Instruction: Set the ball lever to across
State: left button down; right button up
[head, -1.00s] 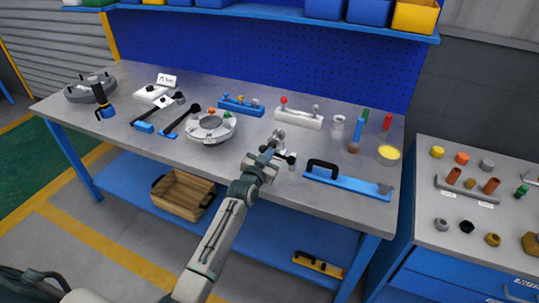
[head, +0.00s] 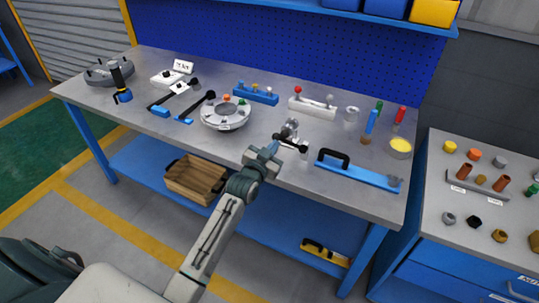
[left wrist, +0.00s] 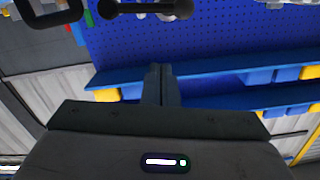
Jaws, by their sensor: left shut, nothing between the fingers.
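The ball lever (head: 291,144) is a dark bar with round ends on a silver valve-like body (head: 289,127), near the front edge of the bench. In the head view it runs from upper left to lower right. In the left wrist view a dark bar with round ends (left wrist: 145,8) shows at the top edge, partly cut off. My left gripper (head: 274,147) is just in front and to the left of the lever. Its fingers (left wrist: 160,72) are together and empty. Whether they touch the lever is hard to tell; the wrist view shows a gap. My right gripper is not in view.
A round flanged shell (head: 226,124) stands left of the lever. A blue plate with a black handle (head: 358,179) lies to the right. A white block with a red knob (head: 312,107) stands behind. Black-handled tools (head: 198,106) lie farther left. The bench's front strip is mostly clear.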

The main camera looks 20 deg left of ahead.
pick_arm(q)
jog(key=s, duration=0.3)
jog(key=shift+r, duration=0.15)
dwell(0.4)
jog(key=s+a+f+n+g, duration=0.1)
jog(key=s+f+g, duration=0.3)
jog(key=f, duration=0.9)
jog(key=s+a+f+g+y, duration=0.1)
jog(key=s+f, duration=0.6)
jog(key=f, duration=0.6)
jog(key=s+a+f+n+g, duration=0.1)
jog(key=s+f+g, duration=0.3)
jog(key=f, duration=0.9)
jog(key=s+f+g, duration=0.2)
jog(key=s+f, duration=0.6)
jog(key=s, duration=0.3)
jog(key=s+f+g, duration=0.1)
jog(key=s+f, duration=0.6)
jog(key=s, duration=0.3)
jog(key=s+f+g, duration=0.2)
jog(key=s+f, duration=0.1)
jog(key=s, duration=0.7)
jog(key=s+f+g, duration=0.2)
jog(key=s+f, duration=0.1)
jog(key=s, duration=0.8)
jog(key=shift+f, duration=0.25)
